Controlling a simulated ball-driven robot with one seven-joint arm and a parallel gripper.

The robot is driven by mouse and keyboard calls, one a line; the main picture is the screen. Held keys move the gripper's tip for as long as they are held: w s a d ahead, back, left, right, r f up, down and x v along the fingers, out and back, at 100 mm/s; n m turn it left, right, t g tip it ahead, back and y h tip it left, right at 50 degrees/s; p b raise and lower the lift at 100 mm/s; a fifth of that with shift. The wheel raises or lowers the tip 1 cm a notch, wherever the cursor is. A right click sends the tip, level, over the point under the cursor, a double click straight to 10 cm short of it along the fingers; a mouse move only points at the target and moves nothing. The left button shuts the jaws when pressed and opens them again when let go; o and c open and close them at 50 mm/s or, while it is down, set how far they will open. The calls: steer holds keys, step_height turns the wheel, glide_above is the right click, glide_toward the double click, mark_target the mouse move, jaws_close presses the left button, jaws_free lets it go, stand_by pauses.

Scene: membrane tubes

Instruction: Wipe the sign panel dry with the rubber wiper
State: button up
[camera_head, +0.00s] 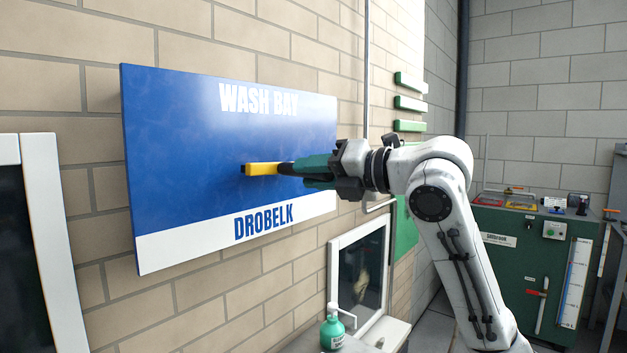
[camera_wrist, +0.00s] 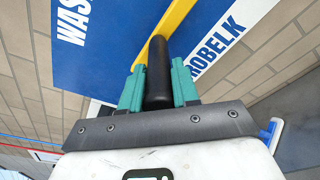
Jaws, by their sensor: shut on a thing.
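The sign panel (camera_head: 180,150) is blue with a white lower strip and reads "WASH BAY" and "DROBELK". It is mounted on the brick wall. My gripper (camera_head: 307,170) is in front of its right half, shut on the black handle of the rubber wiper (camera_head: 262,169), whose head is yellow. The wiper's dark edge is at the panel's face; I cannot tell whether it touches. In the wrist view the green fingers of my gripper (camera_wrist: 158,88) flank the black handle, with the yellow wiper head (camera_wrist: 178,20) beyond and the sign panel (camera_wrist: 105,45) behind it. Faint lighter patches show on the blue.
A green pump bottle (camera_head: 332,332) stands below the panel by a white-framed window (camera_head: 358,270). Another white-framed dark pane (camera_head: 42,220) is at the left. Green wall bars (camera_head: 410,104) are right of the panel. A green cabinet (camera_head: 520,262) stands at the back right.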

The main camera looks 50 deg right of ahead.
step_height(320, 180, up, 8)
steer(key=p, duration=0.4)
steer(key=shift+f, duration=0.1)
steer(key=shift+w, duration=1.05)
stand_by(1.7)
stand_by(0.4)
steer(key=shift+f+b, duration=1.3)
steer(key=shift+f, duration=0.25)
steer(key=shift+f+b, duration=1.2)
steer(key=shift+f, duration=0.2)
steer(key=shift+f, duration=0.15)
steer(key=shift+f+b, duration=1.25)
steer(key=shift+f, duration=0.1)
